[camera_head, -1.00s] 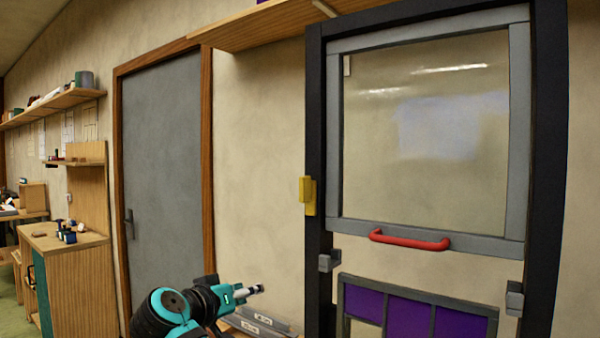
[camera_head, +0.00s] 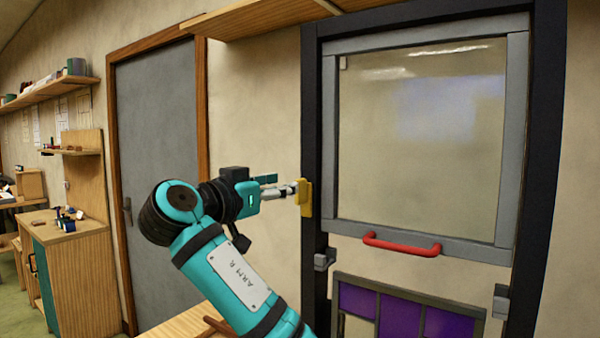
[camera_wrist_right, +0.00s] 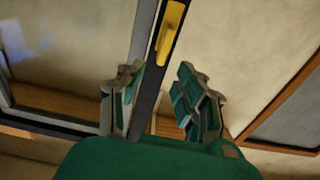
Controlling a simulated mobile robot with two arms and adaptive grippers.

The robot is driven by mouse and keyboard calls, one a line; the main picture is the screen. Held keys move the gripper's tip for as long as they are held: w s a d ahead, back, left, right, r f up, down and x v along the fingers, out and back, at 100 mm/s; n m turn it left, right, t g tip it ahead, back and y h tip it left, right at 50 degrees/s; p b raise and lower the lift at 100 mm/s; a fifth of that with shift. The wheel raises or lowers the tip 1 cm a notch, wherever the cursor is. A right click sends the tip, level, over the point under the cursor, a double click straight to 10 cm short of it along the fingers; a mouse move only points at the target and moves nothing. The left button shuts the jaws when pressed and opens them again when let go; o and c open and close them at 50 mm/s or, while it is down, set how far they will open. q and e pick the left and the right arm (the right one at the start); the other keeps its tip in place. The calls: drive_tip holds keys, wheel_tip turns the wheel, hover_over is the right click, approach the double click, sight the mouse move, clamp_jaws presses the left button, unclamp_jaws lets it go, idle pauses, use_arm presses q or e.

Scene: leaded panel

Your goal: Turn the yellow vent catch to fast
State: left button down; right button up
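The yellow vent catch (camera_head: 306,207) is mounted on the left post of the dark frame, beside the grey-framed pane. It looks upright; my right gripper hides part of it. My right gripper (camera_head: 296,188) is at the catch's left side in the head view; whether it touches cannot be told. In the right wrist view the catch (camera_wrist_right: 166,40) lies ahead, between the lines of the two fingers. The right gripper's fingers (camera_wrist_right: 160,85) are spread apart there, with nothing held. My left gripper is in neither view.
A red handle (camera_head: 402,244) sits on the pane's bottom rail. Grey blocks (camera_head: 324,259) stick out from the posts below. A purple leaded panel (camera_head: 400,313) stands under the pane. A wooden shelf (camera_head: 255,28) runs overhead; a grey door (camera_head: 160,170) is to the left.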

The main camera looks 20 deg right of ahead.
sight(300, 179)
drive_tip(key=p+x, duration=0.2)
drive_tip(key=x, duration=0.4)
drive_tip(key=shift+r, duration=0.1)
drive_tip(key=shift+w+d, duration=0.4)
drive_tip(key=shift+d, duration=0.1)
drive_tip(key=shift+c, duration=0.7)
clamp_jaws()
